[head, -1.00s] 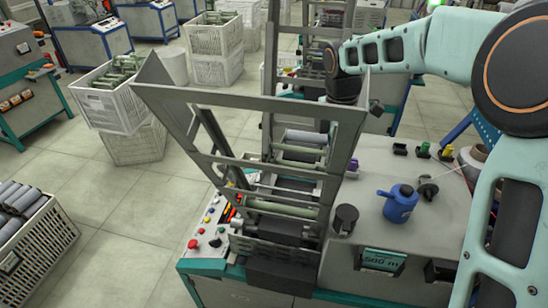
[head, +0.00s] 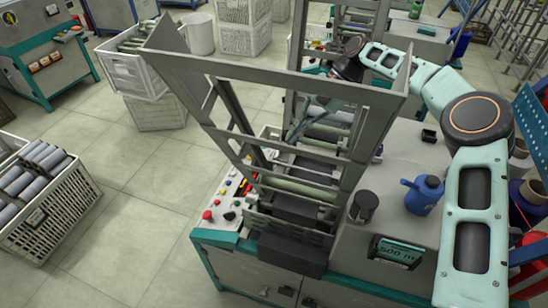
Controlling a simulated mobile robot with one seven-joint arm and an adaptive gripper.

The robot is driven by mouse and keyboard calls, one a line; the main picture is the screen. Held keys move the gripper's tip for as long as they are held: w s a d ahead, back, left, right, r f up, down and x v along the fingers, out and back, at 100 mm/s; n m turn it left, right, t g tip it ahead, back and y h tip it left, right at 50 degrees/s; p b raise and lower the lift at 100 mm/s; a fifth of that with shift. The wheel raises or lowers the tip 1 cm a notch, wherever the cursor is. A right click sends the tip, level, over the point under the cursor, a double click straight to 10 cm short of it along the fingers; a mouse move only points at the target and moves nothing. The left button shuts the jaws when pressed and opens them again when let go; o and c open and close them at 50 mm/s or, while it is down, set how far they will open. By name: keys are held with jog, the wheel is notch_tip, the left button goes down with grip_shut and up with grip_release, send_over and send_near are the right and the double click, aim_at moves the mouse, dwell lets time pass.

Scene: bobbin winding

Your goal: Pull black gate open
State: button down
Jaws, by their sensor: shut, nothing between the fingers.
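The winding machine's tall grey metal frame (head: 265,77) stands in the middle of the head view. Inside it, bobbins and pale green rollers (head: 300,189) lie across the sloping rack. Dark panels cross the rack's lower end: one black block (head: 297,209) sits inside the frame and another (head: 292,254) lower at the front. I cannot tell for certain which is the black gate. My gripper (head: 290,138) is behind the frame's upper bars, pointing down-left near the upper rollers and apart from the front black blocks. It is shut and empty, partly hidden by the frame.
A blue can (head: 424,195) and a black cup (head: 364,207) stand on the worktop right of the frame. A control panel with buttons (head: 228,197) is at its left. A white crate of grey bobbins (head: 45,200) stands on the floor at left, with clear floor between.

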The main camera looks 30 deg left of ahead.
jog(key=p+x, duration=0.2)
jog(key=x, duration=0.8)
dwell(0.3)
jog(key=shift+s+a+f+b, duration=0.1)
jog(key=shift+a+f+b, duration=0.1)
jog(key=shift+a+b, duration=0.75)
jog(key=shift+s+a+r+b, duration=0.1)
jog(key=shift+a+r+b, duration=0.15)
jog(key=shift+a+b, duration=0.25)
jog(key=v, duration=1.2)
